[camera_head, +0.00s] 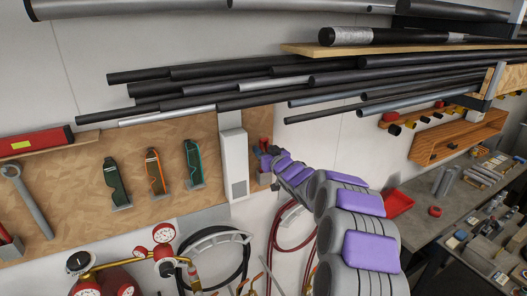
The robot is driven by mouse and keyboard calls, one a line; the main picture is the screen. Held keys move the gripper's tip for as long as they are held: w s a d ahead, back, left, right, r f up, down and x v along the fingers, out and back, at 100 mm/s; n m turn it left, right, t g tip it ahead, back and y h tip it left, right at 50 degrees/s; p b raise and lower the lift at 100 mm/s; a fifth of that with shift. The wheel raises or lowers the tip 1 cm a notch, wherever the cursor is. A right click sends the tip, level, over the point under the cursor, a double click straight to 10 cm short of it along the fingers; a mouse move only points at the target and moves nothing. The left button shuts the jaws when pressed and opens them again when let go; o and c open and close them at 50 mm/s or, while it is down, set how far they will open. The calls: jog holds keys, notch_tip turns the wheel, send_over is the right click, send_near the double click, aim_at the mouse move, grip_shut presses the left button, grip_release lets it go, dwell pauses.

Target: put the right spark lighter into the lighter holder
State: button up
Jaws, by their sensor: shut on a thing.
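My gripper (266,158) is at the far end of my grey and purple arm, against the right end of the wooden board. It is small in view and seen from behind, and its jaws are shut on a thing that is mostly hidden. A small red piece (265,142) shows just above it, and a small grey piece (263,179) shows just below it. I cannot tell which of these is the spark lighter and which is the lighter holder, or whether they touch.
Dark green (117,184), orange (155,171) and teal-edged (193,164) tools hang on the board (85,215). A white upright box (234,163) stands just left of my gripper. Long pipes (220,86) run above. Hoses (215,240) and gauges (163,233) are below.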

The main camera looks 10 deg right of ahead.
jog(key=shift+f, duration=0.5)
dwell(0.4)
jog(key=o, duration=0.9)
jog(key=shift+o, duration=0.2)
jog(key=shift+s+d+f+b, duration=0.1)
jog(key=shift+s+d+b, duration=0.15)
jog(key=shift+s, duration=0.3)
jog(key=b+v, duration=0.2)
jog(key=v, duration=1.4)
